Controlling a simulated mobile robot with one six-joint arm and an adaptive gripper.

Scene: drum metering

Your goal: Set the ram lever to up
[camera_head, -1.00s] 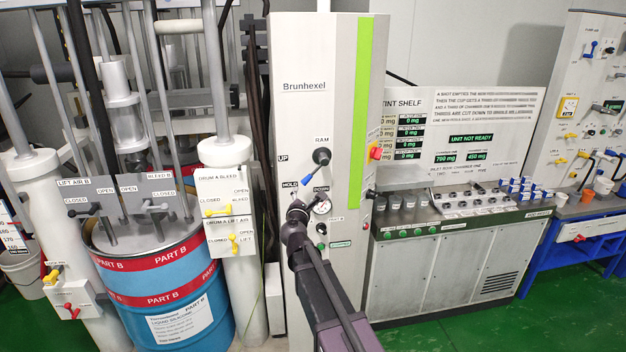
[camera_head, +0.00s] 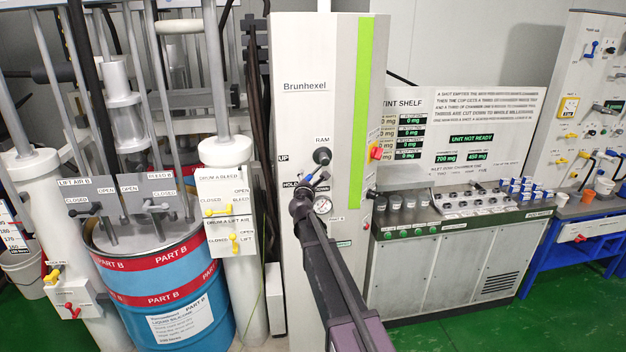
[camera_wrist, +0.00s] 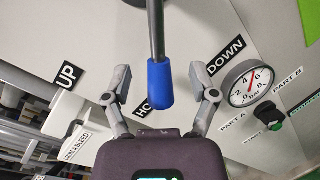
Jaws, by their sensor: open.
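The ram lever (camera_head: 322,156) is on the white Brunhexel cabinet, under the RAM label, with its black hub in the head view. In the wrist view its dark shaft and blue grip (camera_wrist: 159,84) point at the HOLD label, which the grip partly covers. The UP label (camera_wrist: 67,75) is to the left and the DOWN label (camera_wrist: 226,57) to the right. My gripper (camera_wrist: 160,90) is open, one finger on each side of the blue grip, with visible gaps. In the head view my gripper (camera_head: 309,188) hides part of the lever's lower end.
A pressure gauge (camera_wrist: 251,84) is close to the right finger, with a black-and-green knob (camera_wrist: 269,116) beyond it. The drum A bleed panel (camera_head: 226,212) is left of the cabinet. A red knob (camera_head: 376,152) sticks out on its right side.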

